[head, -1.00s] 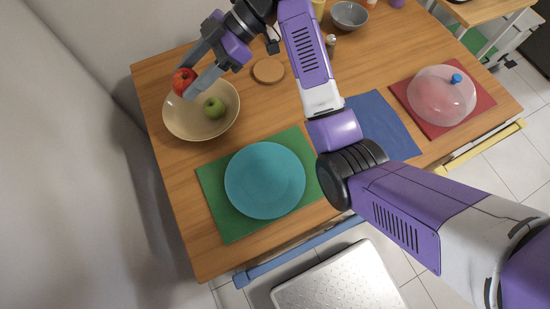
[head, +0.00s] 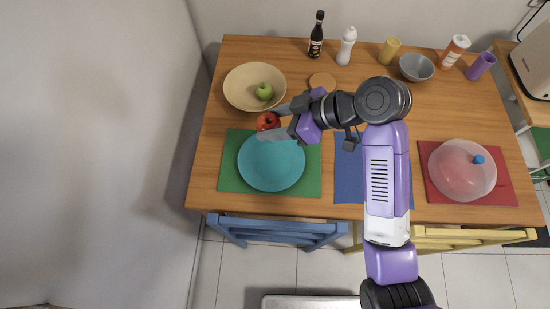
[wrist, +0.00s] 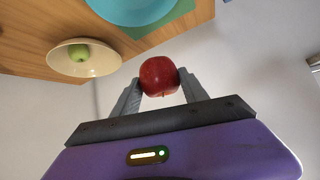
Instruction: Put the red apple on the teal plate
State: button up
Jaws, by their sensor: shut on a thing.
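The red apple (head: 268,121) is held between the fingers of my gripper (head: 275,123), near the upper edge of the teal plate in the head view. The plate also shows at the top of the wrist view (wrist: 140,8).
A cream bowl (head: 238,96) with a green apple (head: 264,91) stands behind the plate. A round cork coaster (head: 322,80), bottles and a grey bowl (head: 417,67) are at the back. A clear dome (head: 462,172) covers a plate on the red mat at right.

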notch_tip(320, 180, down, 18)
jog(key=shift+r+p, duration=0.25)
jog(key=shift+p, duration=0.3)
jog(key=shift+f, duration=0.2)
jog(key=o, duration=1.4)
jog(key=shift+r, duration=0.2)
jog(key=shift+d+r, duration=0.15)
jog(key=b+v, duration=0.1)
jog(key=v, duration=1)
jog(key=shift+d+r, duration=0.15)
jog(key=shift+d, duration=0.05)
